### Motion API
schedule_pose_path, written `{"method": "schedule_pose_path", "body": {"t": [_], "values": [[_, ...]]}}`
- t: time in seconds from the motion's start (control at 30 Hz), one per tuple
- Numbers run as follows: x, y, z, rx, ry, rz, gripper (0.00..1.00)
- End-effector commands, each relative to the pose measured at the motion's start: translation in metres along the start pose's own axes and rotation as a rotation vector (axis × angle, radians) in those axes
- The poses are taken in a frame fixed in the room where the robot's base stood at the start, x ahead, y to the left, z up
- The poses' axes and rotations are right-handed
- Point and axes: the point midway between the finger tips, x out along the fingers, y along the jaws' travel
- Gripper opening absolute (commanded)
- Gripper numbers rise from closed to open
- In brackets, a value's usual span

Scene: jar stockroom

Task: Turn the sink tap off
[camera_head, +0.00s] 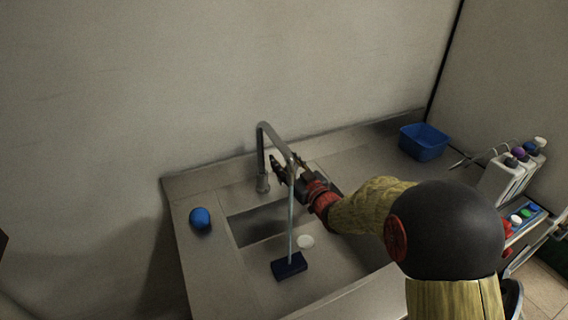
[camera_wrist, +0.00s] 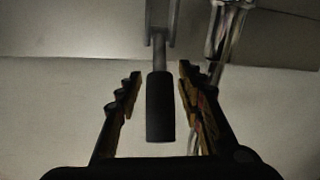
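The metal sink tap (camera_head: 261,150) rises from the back of the counter and its spout bends over the basin (camera_head: 256,222). A thin stream of water (camera_head: 291,225) runs down from the spout. My gripper (camera_head: 284,170) is at the tap, just behind the stream, and partly hides it. In the wrist view, the tap's dark lever handle (camera_wrist: 160,110) lies between my two fingers (camera_wrist: 159,76). The fingers are open, with a gap on each side of the handle. The spout end (camera_wrist: 230,25) shows at the upper right, with water below it.
A dark blue block (camera_head: 289,266) and a white round piece (camera_head: 306,241) are in the sink area. A blue round object (camera_head: 200,218) sits on the left counter. A blue tub (camera_head: 423,141) stands back right. White bottles (camera_head: 505,178) stand at the far right. The back wall is close behind the tap.

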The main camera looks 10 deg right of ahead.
Motion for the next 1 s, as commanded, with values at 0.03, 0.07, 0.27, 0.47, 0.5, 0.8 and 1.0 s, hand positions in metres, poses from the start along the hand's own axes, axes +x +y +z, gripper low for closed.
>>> {"method": "schedule_pose_path", "body": {"t": [0.03,0.07,0.27,0.47,0.5,0.8,1.0], "values": [[0.0009,-0.0002,0.0004,0.000,-0.001,0.000,0.38],[0.0011,-0.0002,0.0003,0.000,-0.001,0.000,0.38],[0.0010,-0.0002,0.0001,0.000,-0.001,0.000,0.37],[0.0009,-0.0002,0.0002,0.000,-0.001,0.000,0.25],[0.0009,-0.0002,0.0002,0.000,-0.001,0.000,0.23],[0.0008,-0.0002,0.0004,0.000,-0.001,0.000,0.06],[0.0008,-0.0001,0.0005,0.000,-0.002,0.000,0.00]]}}
